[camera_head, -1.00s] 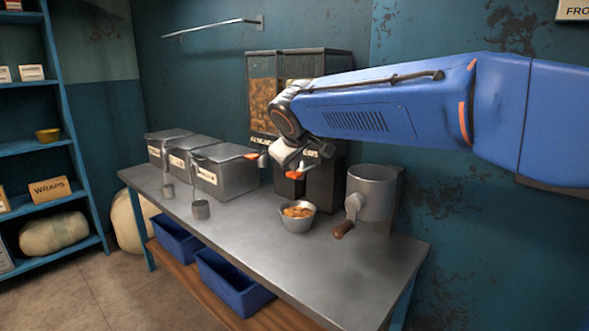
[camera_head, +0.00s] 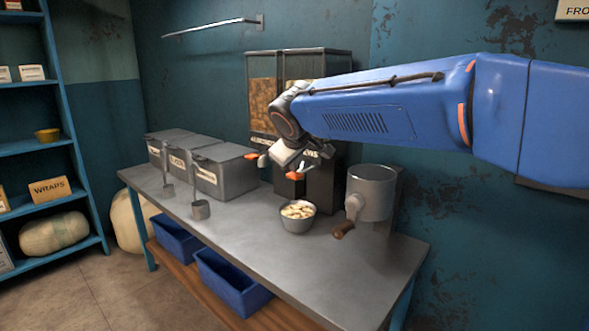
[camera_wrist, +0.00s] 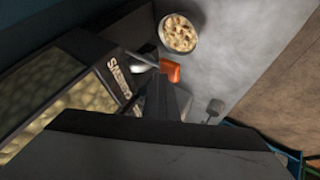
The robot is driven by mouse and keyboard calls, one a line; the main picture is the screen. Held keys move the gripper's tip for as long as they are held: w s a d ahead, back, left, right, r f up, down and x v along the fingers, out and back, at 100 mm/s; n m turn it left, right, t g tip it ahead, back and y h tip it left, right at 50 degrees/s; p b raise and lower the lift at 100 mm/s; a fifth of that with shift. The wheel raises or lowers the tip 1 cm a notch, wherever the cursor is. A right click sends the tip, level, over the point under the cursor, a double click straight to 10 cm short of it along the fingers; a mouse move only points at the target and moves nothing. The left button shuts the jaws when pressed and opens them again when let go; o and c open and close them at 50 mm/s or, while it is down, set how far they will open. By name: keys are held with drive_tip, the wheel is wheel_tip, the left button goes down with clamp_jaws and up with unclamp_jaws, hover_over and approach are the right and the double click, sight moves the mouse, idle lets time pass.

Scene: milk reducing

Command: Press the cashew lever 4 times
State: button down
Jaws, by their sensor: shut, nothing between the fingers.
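The cashew lever has a metal rod and an orange handle (camera_head: 296,176); it sticks out from the front of the right-hand dispenser, and its handle also shows in the wrist view (camera_wrist: 171,71). My gripper (camera_head: 284,164) is shut and empty, close at the lever. In the wrist view its dark fingers (camera_wrist: 163,88) end right beside the orange handle; I cannot tell whether they touch. The cashew dispenser (camera_head: 324,180) is partly hidden by my arm. A metal bowl (camera_head: 297,222) with pale nuts stands on the counter below; it also shows in the wrist view (camera_wrist: 179,48).
The almond dispenser (camera_head: 262,105) with its own orange lever handle (camera_head: 253,156) is to the left. A cranked metal drum (camera_head: 372,190) stands right of the bowl. Lidded bins (camera_head: 226,172) and small scoops (camera_head: 201,209) are at left. The counter front (camera_head: 330,265) is clear.

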drive_tip(key=shift+r, duration=1.55)
drive_tip(key=shift+r, duration=2.5)
drive_tip(key=shift+s, duration=0.1)
